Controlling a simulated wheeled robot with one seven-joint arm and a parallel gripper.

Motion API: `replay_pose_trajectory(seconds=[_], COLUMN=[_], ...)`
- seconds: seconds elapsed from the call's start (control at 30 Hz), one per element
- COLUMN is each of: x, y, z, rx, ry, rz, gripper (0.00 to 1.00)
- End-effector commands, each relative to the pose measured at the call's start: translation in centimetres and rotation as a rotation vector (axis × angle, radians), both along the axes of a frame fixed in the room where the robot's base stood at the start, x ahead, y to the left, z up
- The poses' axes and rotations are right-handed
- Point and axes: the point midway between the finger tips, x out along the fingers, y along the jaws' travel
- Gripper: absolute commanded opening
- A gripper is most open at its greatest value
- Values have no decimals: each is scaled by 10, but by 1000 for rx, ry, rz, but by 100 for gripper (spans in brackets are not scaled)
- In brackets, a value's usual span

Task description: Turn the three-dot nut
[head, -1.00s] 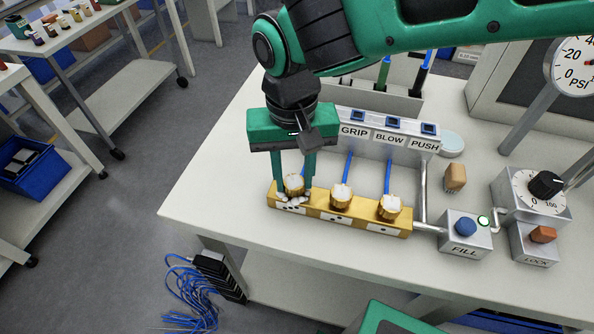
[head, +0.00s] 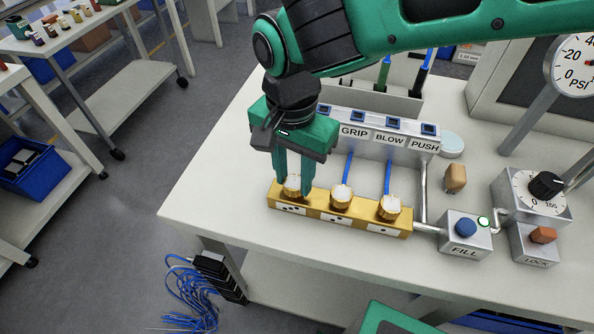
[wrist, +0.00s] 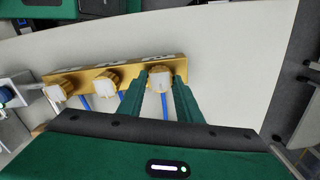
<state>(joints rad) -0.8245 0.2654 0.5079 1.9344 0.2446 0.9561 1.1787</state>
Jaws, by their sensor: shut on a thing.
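The gold block (head: 362,226) on the bench carries three gold nuts with white faces in a row. The left plate on it shows three dots, the middle two and the right one. My gripper (head: 294,188) points down at the left end and is shut on the three-dot nut (head: 294,184). In the wrist view the same nut (wrist: 160,78) sits between the two green fingers of my gripper (wrist: 160,92). The two-dot nut (head: 341,195) and the one-dot nut (head: 389,207) stand free to the right.
Blue tubes (head: 387,177) run from behind the nuts toward the GRIP, BLOW and PUSH panel (head: 388,150). A FILL box (head: 465,236) and a LOCK box (head: 536,245) stand to the right. The bench in front of the block is clear.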

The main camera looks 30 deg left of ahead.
Motion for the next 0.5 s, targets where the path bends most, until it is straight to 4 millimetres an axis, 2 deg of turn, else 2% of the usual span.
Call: replay_pose_trajectory(seconds=[0.47, 0.5], x=[4, 4], y=[0, 0], z=[1, 1], rx=[3, 3], ry=[-4, -4], rz=[-22, -22], gripper=[9, 39])
